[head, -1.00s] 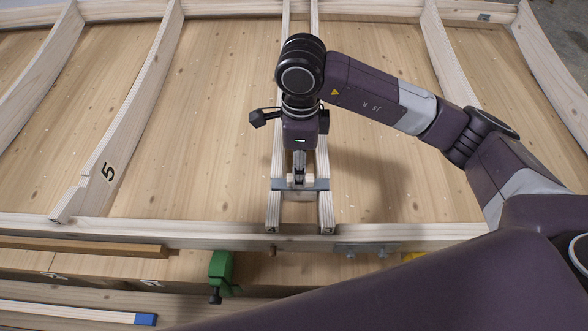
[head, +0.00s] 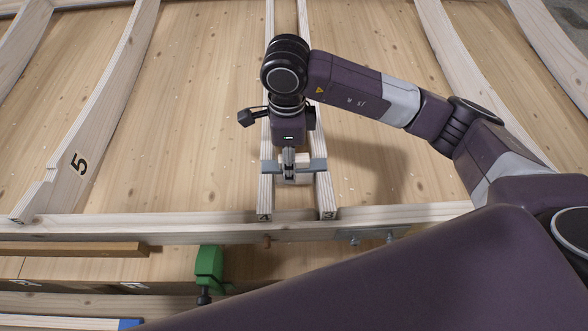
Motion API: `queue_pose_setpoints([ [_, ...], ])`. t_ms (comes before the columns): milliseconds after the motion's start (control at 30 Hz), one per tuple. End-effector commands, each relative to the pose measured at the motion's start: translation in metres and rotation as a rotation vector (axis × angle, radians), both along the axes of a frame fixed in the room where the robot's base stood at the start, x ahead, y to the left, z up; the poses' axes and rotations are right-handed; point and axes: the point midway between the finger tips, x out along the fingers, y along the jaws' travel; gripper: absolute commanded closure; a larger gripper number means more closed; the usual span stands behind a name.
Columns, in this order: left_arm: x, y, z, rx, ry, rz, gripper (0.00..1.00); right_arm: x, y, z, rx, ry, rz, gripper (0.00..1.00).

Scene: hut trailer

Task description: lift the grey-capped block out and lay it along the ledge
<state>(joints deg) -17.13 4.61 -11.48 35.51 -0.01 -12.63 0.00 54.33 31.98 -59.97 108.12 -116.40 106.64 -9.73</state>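The grey-capped block (head: 318,166) lies across the gap between two parallel pale wooden rails (head: 265,195) in the head view. Its grey ends reach over both rails, and a pale wooden part shows near its middle. My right gripper (head: 289,167) points down at the middle of the block, with its narrow fingers at or touching it. The fingers partly hide the block, and I cannot tell whether they are closed on it. The pale ledge (head: 190,229) runs crosswise at the near ends of the rails. My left gripper is not in view.
A green clamp (head: 208,266) hangs below the ledge. A brown wooden strip (head: 75,248) lies at the left, and a blue-ended strip (head: 128,324) below it. A metal bracket (head: 366,236) sits on the ledge's front. A curved rib marked 5 (head: 92,130) stands at left.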

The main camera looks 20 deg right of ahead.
Motion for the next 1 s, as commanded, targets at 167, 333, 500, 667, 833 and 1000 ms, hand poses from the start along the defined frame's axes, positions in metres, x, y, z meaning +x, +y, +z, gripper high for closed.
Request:
queue_pose_setpoints([
  [167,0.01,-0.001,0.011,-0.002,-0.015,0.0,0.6,0.001,-0.004,-0.018,-0.001,0.003,-0.002,0.56],
  [333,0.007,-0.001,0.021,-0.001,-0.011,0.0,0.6,0.004,-0.008,-0.045,-0.001,0.004,-0.001,0.56],
  [500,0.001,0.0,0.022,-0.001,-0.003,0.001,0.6,0.004,-0.007,-0.06,0.0,0.001,0.0,0.56],
  [667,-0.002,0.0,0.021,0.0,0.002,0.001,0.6,0.005,-0.008,-0.061,0.0,-0.001,0.001,0.56],
  [833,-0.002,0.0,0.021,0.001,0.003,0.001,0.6,0.005,-0.008,-0.061,0.0,-0.001,0.0,0.69],
  [1000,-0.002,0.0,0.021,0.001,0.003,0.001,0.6,0.005,-0.008,-0.061,0.0,-0.001,0.0,0.87],
])
